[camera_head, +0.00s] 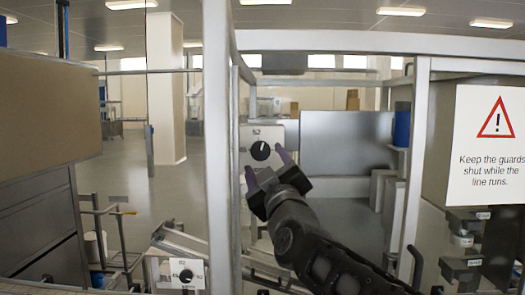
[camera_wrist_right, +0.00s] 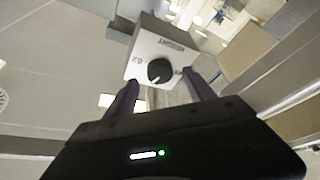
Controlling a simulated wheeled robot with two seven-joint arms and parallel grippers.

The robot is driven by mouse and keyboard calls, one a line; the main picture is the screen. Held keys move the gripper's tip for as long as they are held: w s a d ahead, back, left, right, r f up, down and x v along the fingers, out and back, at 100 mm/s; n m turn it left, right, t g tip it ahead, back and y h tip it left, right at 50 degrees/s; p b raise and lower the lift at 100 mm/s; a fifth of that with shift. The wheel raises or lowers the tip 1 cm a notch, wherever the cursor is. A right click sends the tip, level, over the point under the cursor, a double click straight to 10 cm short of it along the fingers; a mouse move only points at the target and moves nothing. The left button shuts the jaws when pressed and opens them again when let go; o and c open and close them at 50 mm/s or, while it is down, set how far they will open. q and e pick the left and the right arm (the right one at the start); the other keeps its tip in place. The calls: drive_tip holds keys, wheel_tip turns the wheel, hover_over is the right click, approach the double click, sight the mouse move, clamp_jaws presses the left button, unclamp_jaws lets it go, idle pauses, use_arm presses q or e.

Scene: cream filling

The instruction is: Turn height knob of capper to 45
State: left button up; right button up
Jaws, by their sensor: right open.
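The height knob (camera_head: 260,151) is a round black dial with a white pointer line on a pale box (camera_head: 276,133). In the right wrist view the knob (camera_wrist_right: 160,71) also shows on the white box (camera_wrist_right: 148,46), whose top lettering appears to read HEIGHT. My right gripper (camera_head: 268,167) is open, with its two purple fingers pointing toward the box. In the wrist view the fingertips (camera_wrist_right: 160,79) lie on either side of the knob, apparently short of it and not touching. The exact pointer value is too small to read. My left gripper is not in view.
A second black dial (camera_head: 186,275) sits on a white box at the lower left. A grey upright post (camera_head: 217,150) stands left of the knob box. A grey panel (camera_head: 345,145) lies behind to the right, and a guard warning sign (camera_head: 498,150) hangs at far right.

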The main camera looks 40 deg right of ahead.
sight(262, 154)
drive_tip(key=shift+p+x, duration=0.55)
drive_tip(key=shift+x, duration=1.3)
drive_tip(key=c, duration=1.4)
